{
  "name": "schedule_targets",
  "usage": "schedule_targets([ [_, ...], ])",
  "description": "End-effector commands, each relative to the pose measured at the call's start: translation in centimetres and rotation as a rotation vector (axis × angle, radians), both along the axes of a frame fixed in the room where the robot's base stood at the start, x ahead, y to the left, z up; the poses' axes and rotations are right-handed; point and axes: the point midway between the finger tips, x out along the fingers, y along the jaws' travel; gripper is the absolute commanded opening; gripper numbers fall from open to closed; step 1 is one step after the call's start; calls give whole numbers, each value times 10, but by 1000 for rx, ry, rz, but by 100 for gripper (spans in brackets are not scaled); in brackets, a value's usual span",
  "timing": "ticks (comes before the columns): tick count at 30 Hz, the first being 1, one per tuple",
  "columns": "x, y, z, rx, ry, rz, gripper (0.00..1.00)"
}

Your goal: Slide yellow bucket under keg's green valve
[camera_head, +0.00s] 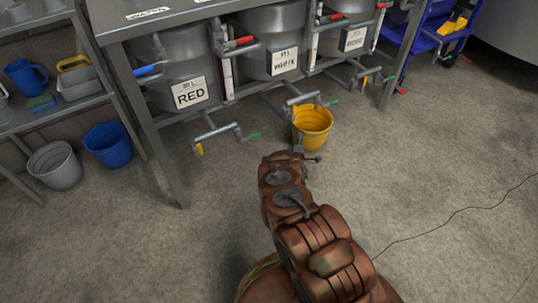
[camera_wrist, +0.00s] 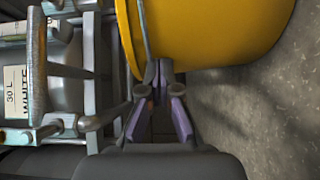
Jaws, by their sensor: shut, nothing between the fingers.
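The yellow bucket (camera_head: 313,130) stands upright on the floor in front of the middle keg (camera_head: 275,38), labelled WHITE. That keg's pipe with a green valve handle (camera_head: 333,102) overlaps the bucket's rim in the head view; I cannot tell if it is exactly above the opening. My gripper (camera_head: 311,157) is low, at the near side of the bucket. In the wrist view, my gripper (camera_wrist: 158,72) is shut and empty, its fingertips against or very near the wall of the bucket (camera_wrist: 210,30), beside its grey bail.
The RED keg (camera_head: 178,75) and a third keg (camera_head: 350,38) flank it, each with low pipes. A metal table leg (camera_head: 160,145) stands left. A blue bucket (camera_head: 108,146) and grey bucket (camera_head: 55,166) sit far left.

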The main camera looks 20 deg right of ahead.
Motion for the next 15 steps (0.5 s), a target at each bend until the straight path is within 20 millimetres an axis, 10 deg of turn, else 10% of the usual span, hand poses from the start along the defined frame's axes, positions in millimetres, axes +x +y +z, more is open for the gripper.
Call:
schedule_targets([
  [15, -36, 54, 2, 4, 7, -5, 0],
])
